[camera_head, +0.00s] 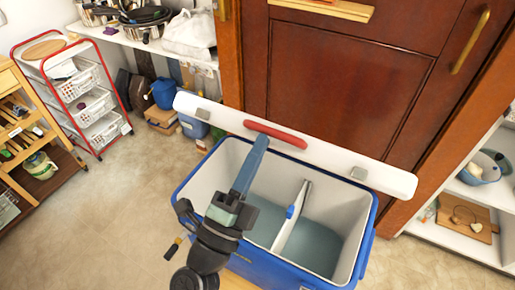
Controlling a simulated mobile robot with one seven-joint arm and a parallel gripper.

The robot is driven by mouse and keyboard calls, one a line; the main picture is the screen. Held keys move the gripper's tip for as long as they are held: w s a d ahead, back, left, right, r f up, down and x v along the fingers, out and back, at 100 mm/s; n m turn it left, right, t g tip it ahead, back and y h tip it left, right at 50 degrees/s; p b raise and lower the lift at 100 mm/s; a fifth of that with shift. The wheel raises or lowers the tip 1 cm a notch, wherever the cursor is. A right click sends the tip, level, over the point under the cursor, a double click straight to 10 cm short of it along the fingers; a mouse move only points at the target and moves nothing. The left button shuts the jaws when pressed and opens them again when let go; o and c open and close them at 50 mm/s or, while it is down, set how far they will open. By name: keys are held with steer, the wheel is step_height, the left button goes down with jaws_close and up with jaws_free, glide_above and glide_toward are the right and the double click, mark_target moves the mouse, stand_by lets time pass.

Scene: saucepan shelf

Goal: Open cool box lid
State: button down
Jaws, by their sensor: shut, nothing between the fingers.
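The blue cool box (368,232) stands in front of me with its white interior exposed. Its white lid (335,157) is raised at the far side and seen almost edge-on, with a red handle (275,134) and grey latches along its edge. My gripper (263,141) is shut with nothing between its fingers. It reaches over the open box, its tip at or just in front of the lid's edge by the red handle; I cannot tell whether it touches. My arm hides part of the box's left side.
A brown wooden door (345,75) stands close behind the lid. A red-framed cart (72,95) with white baskets and a wooden shelf unit (25,135) are at left. A white shelf (470,240) is at right. Floor is clear at lower left.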

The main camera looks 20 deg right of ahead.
steer(key=shift+r, duration=0.1)
steer(key=w+d+r+y+p, duration=0.1)
steer(key=w+d+r+p, duration=0.1)
steer(key=p, duration=0.3)
steer(key=w+d+r+g+y+p, duration=0.1)
steer(key=w+d+r+p, duration=0.1)
steer(key=p, duration=0.4)
steer(key=w+d+r+g+y+p, duration=0.1)
steer(key=d+r+p, duration=0.2)
steer(key=p, duration=0.3)
steer(key=shift+w+d+r, duration=0.1)
steer(key=shift+w+d, duration=0.2)
steer(key=shift+w, duration=0.1)
steer(key=w+d+r+g+y+p, duration=0.1)
steer(key=w+d+p, duration=0.4)
steer(key=d, duration=0.2)
steer(key=shift+w+g+y, duration=0.3)
steer(key=shift+w, duration=0.05)
steer(key=shift+s+r+p, duration=0.1)
steer(key=shift+p, duration=0.25)
